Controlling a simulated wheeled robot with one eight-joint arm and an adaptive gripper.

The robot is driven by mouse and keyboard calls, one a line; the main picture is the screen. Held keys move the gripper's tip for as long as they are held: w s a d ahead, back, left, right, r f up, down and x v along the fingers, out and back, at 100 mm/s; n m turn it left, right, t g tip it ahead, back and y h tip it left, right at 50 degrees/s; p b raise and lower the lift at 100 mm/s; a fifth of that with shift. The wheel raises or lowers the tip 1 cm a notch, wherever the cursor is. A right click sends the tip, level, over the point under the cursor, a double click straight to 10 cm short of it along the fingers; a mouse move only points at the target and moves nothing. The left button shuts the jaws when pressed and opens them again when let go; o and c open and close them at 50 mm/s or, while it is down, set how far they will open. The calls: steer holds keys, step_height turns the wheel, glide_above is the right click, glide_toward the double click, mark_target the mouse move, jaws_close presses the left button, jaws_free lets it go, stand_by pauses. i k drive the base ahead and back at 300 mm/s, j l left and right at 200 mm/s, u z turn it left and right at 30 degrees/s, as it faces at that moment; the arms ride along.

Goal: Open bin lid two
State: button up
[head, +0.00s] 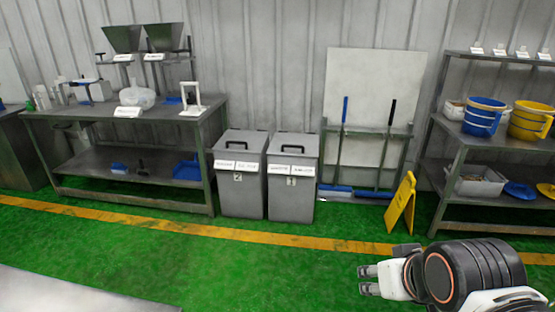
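Two grey lidded bins stand side by side against the wall in the head view. The left one, bin two (238,195), carries a "2" label on its front. Its lid (240,143) is closed, with a dark handle on top. The right one, bin one (292,197), carries a "1" label and its lid (293,145) is also closed. My gripper (369,280) is at the lower right, well in front of the bins and to their right. Its two fingers look apart with nothing between them.
A metal workbench (150,122) stands left of the bins. A yellow floor sign (401,205), a broom board (375,85) and a shelf rack (485,140) with buckets stand to the right. Open green floor (230,265) lies in front; a grey surface (60,292) is at lower left.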

mark_target(242, 137)
steer(key=i+j+u, duration=0.1)
steer(key=i, duration=0.5)
steer(key=i+j+u, duration=0.1)
steer(key=i, duration=0.45)
